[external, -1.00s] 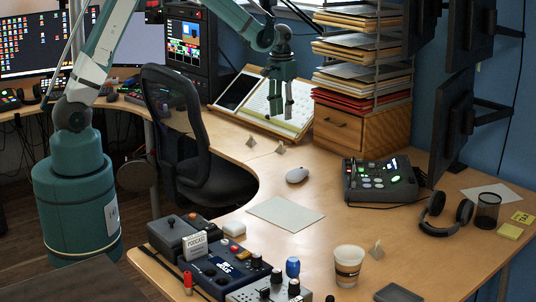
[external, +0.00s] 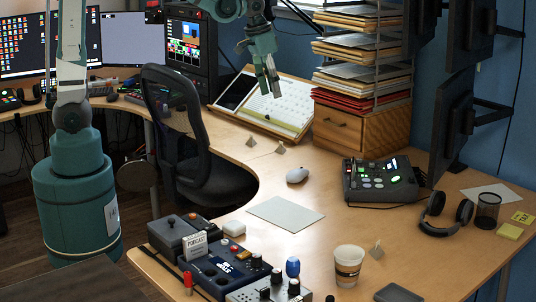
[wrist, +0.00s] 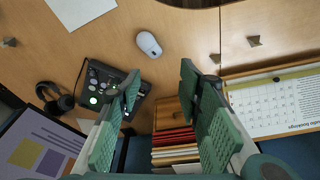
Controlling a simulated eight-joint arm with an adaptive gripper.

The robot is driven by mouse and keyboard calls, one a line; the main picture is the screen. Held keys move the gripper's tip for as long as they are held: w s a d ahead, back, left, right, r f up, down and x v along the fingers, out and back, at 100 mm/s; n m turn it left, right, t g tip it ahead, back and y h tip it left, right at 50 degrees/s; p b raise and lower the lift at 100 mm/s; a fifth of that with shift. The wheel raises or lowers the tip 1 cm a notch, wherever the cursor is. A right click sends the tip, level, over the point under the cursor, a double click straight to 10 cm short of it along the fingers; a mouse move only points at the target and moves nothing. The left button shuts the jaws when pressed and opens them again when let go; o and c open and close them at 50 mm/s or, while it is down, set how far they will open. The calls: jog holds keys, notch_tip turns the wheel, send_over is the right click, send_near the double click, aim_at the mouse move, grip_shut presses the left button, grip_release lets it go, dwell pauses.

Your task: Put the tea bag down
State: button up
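Three small pale pyramid shapes that look like tea bags stand on the wooden desk. Two are close together near the calendar, a left one (external: 251,141) and a right one (external: 280,149); the third tea bag (external: 376,250) is beyond the paper cup. In the wrist view the near pair show as one tea bag (wrist: 254,41) and another (wrist: 215,58), and the far tea bag (wrist: 10,42) is at the left edge. My gripper (external: 272,88) hangs in front of the calendar, above the desk. In the wrist view my gripper (wrist: 158,85) has its fingers apart with nothing between them.
A desk calendar (external: 282,100) and a paper rack over a wooden drawer box (external: 350,130) stand near my gripper. A mouse (external: 297,175), blank sheet (external: 286,213), control panel (external: 380,182), headphones (external: 446,215) and paper cup (external: 348,265) lie on the desk. Bare desk surrounds the mouse.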

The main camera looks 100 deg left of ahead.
jog(key=s+d+r+m+t, duration=0.1)
jog(key=s+d+r, duration=0.2)
jog(key=s+d, duration=0.35)
jog(key=s+d+r+m+t, duration=0.1)
jog(key=s+d+r+m, duration=0.15)
jog(key=d, duration=0.75)
jog(key=s+d+f+m+t+h, duration=0.1)
jog(key=s+d+m+t, duration=0.1)
jog(key=s+d, duration=1)
jog(key=shift+f+t, duration=0.3)
